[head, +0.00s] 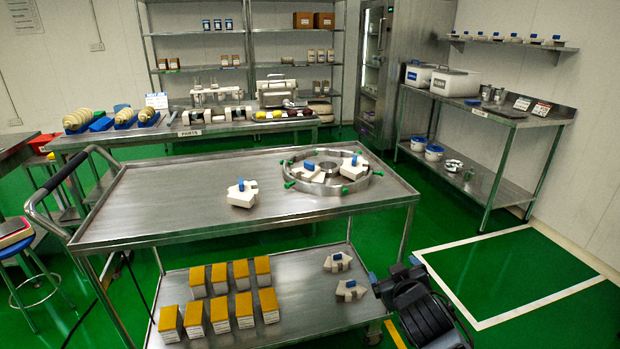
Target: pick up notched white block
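Several notched white blocks with blue knobs are in the head view. One notched white block (241,199) sits loose on the cart's top, left of a round metal ring fixture (325,186) with green knobs. Two more, a left one (309,176) and a right one (352,172), rest in the ring fixture. Two others lie on the lower shelf at right, a rear one (336,265) and a front one (350,292). My gripper (394,271) is at lower right, beside the lower-shelf blocks and apart from them. Its blue-tipped fingers look spread, with nothing seen between them.
The steel cart (165,208) has free room on its top left. Several yellow-topped boxes (242,305) stand on its lower shelf. A parts table (225,130) stands behind, a side table (480,107) at right. Green floor is clear at right.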

